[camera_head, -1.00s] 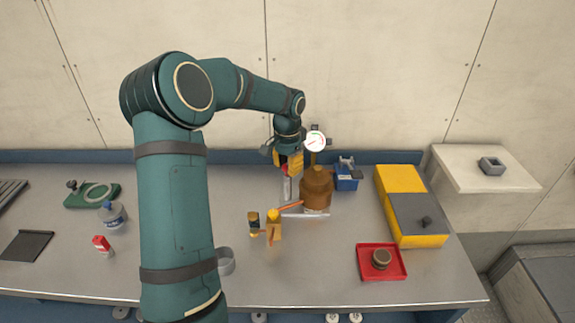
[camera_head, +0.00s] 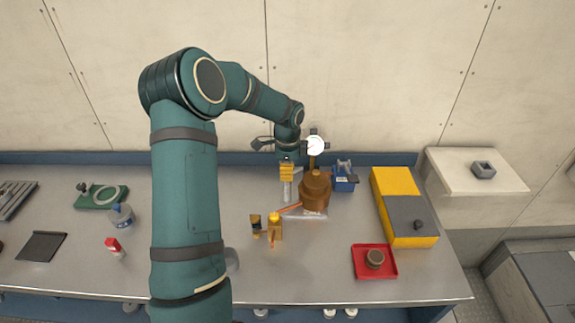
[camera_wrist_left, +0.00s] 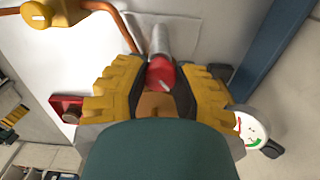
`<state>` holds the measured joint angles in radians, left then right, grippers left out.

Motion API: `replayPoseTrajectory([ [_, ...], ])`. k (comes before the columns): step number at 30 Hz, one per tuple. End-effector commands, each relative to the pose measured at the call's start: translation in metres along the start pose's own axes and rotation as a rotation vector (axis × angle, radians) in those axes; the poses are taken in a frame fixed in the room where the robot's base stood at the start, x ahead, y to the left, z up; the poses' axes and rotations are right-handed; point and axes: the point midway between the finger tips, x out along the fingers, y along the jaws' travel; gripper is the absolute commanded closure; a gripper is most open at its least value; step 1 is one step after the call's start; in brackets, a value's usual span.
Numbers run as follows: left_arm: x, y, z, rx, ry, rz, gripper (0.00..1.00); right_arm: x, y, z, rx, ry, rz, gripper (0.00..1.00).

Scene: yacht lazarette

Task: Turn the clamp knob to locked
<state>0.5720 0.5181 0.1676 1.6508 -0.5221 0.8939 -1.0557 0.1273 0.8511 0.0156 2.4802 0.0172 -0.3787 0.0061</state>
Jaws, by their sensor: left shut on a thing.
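A red knob (camera_wrist_left: 160,74) with a white pointer line sits on top of an upright pale post in the left wrist view. I take it to be the clamp knob. My left gripper (camera_wrist_left: 158,88) has its yellow fingers on both sides of the knob and is shut on it. In the head view my left gripper (camera_head: 287,172) is above the pale post (camera_head: 287,192), left of the brown vessel (camera_head: 315,188). Its fingers hide the knob there. No lock marking is readable. My right gripper is not in view.
A round gauge (camera_head: 315,146) stands close to the right of my gripper. An orange pipe (camera_wrist_left: 118,22) and yellow fittings (camera_head: 275,228) are near the post. A blue box (camera_head: 346,181), a yellow case (camera_head: 394,182) and a red tray (camera_head: 359,265) lie further right.

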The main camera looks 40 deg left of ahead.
Motion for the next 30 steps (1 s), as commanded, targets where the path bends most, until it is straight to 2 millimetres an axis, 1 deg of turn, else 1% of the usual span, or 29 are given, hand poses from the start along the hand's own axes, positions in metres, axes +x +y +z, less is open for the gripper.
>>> replayPoseTrajectory([
  [1,-0.001,0.001,0.0,0.045,-0.001,0.006,1.0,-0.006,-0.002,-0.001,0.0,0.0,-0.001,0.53],
  [3,-0.001,0.001,0.0,0.112,-0.001,0.006,1.0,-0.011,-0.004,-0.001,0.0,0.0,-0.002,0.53],
  [15,0.001,0.002,0.0,0.446,0.0,0.007,1.0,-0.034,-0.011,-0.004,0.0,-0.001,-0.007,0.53],
  [22,0.001,0.002,0.0,0.566,0.001,0.007,1.0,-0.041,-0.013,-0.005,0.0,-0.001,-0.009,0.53],
  [30,0.002,0.002,0.0,0.628,0.001,0.006,1.0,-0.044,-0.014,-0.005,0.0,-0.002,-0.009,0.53],
])
